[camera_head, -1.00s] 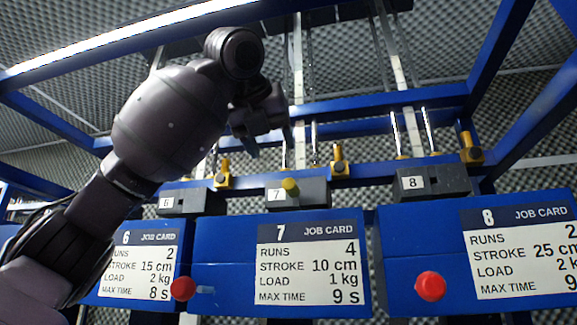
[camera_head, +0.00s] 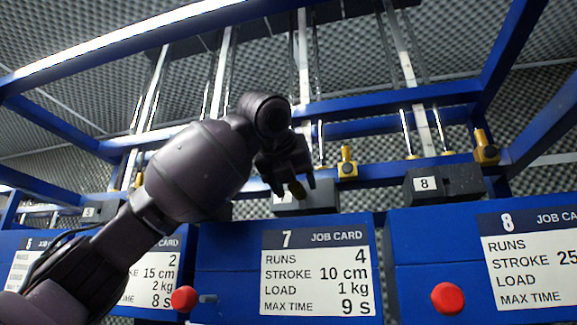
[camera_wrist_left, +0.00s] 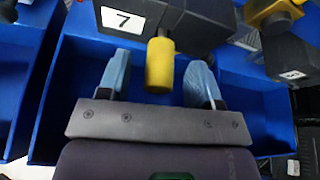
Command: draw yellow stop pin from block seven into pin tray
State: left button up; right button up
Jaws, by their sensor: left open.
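Block seven is a dark grey block (camera_head: 318,200) above the card marked 7; its "7" label shows in the left wrist view (camera_wrist_left: 123,20). The yellow stop pin (camera_wrist_left: 160,65) sticks out of the block's face. In the head view the pin (camera_head: 297,188) is partly hidden by my left gripper (camera_head: 293,184). In the left wrist view my left gripper (camera_wrist_left: 158,82) is open, with one blue finger on each side of the pin and a gap on both sides. I cannot pick out the pin tray for certain. My right gripper is out of view.
Block eight (camera_head: 440,184) stands to the right, with a yellow fitting (camera_head: 347,163) on the blue rail between. Red knobs (camera_head: 448,298) and (camera_head: 184,299) stick out of the blue front panels. Vertical rods and blue beams stand behind.

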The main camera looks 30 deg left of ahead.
pick_arm(q)
jog(key=shift+w+a+f, duration=0.15)
jog(key=shift+w+f, duration=0.05)
jog(key=shift+w, duration=0.4)
jog(key=shift+c, duration=0.4)
jog(key=c, duration=0.9)
jog(key=shift+s, duration=0.1)
jog(key=shift+c, duration=0.2)
jog(key=shift+s, duration=0.15)
jog(key=s+d+b, duration=0.2)
jog(key=s+d, duration=0.1)
jog(key=s, duration=0.9)
jog(key=shift+s+d, duration=0.2)
jog(key=shift+s, duration=0.05)
dwell(1.4)
dwell(0.7)
